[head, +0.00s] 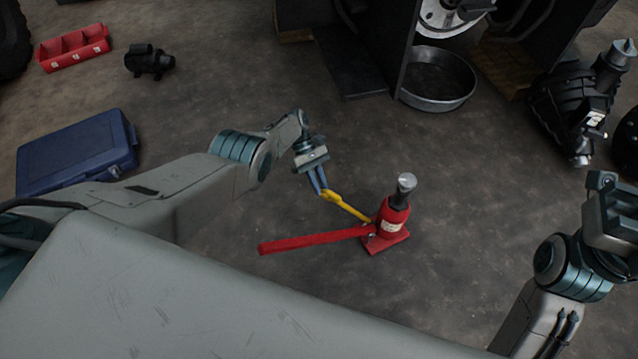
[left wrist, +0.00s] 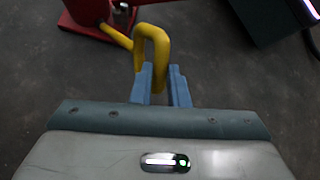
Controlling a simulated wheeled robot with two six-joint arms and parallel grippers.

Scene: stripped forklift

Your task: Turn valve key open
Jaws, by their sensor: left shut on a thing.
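The yellow valve key (head: 347,206) runs from my left gripper down to the base of a red bottle jack (head: 392,219). My left gripper (head: 324,190) is shut on the key's looped handle. In the left wrist view the yellow loop (left wrist: 152,38) stands between the blue fingers (left wrist: 161,85), and its shaft reaches toward the jack's red body (left wrist: 88,10). The exact joint of key and jack is too small to tell. My right arm shows at the right edge; its fingertips are not clearly seen.
A red handle bar (head: 310,240) sticks out left from the jack, close below the key. A metal pan (head: 437,80) lies behind. A blue case (head: 76,153), a red tray (head: 73,48) and a black motor part (head: 149,61) lie at the left. The floor around the jack is clear.

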